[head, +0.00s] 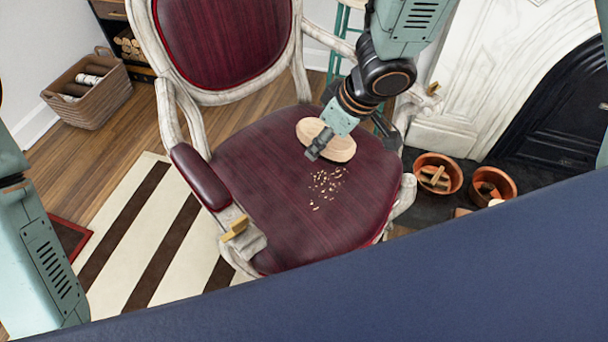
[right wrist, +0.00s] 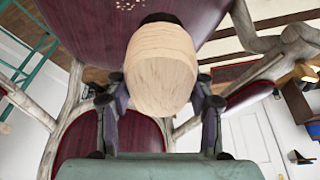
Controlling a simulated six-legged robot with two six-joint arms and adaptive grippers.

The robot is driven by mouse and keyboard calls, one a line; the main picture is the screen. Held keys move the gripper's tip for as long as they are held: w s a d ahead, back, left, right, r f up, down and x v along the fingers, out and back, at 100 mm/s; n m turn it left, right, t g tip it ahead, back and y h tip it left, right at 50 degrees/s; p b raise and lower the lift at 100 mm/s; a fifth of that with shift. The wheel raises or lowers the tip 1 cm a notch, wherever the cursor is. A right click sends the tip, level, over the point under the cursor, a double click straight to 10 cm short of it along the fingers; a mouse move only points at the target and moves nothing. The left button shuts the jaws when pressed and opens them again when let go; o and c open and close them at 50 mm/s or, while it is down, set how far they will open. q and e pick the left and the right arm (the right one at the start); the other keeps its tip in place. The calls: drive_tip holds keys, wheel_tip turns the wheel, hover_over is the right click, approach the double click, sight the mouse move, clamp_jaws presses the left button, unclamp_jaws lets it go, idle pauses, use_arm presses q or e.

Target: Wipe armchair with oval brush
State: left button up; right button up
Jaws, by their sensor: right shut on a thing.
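The armchair (head: 262,174) has a dark red seat and back and a worn white frame. Pale crumbs (head: 327,186) lie scattered on the middle of its seat. My right gripper (head: 318,150) is over the seat, shut on the oval brush (head: 342,150), a pale wooden oval. The brush is just behind the crumbs; I cannot tell whether it touches the seat. In the right wrist view the brush (right wrist: 162,68) sits between both fingers, with a dark part at its far end and crumbs (right wrist: 130,5) beyond it. My left arm shows at the left edge, but its gripper is out of view.
A wicker basket (head: 88,92) stands at the back left on the wood floor. A striped rug (head: 150,230) lies left of the chair. Two terracotta pots (head: 438,174) stand right of it, by the white fireplace (head: 490,70). A dark blue surface (head: 400,285) fills the lower front.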

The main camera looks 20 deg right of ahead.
wheel_tip(320, 180, down, 8)
drive_tip(key=w+a+n+p, duration=0.1)
drive_tip(key=w+n+p, duration=0.1)
drive_tip(key=w, duration=0.1)
drive_tip(key=n+g+y+p, duration=0.1)
drive_tip(key=n+p, duration=0.1)
hover_over(302, 203)
wheel_tip(302, 203, down, 9)
drive_tip(key=f+b, duration=0.1)
drive_tip(key=f, duration=0.1)
drive_tip(key=f+b, duration=0.3)
drive_tip(key=b, duration=0.1)
drive_tip(key=shift+s+d+f, duration=0.3)
drive_tip(key=shift+d+f, duration=0.1)
drive_tip(key=shift+f+b, duration=0.95)
drive_tip(key=shift+f, duration=0.05)
idle(0.5)
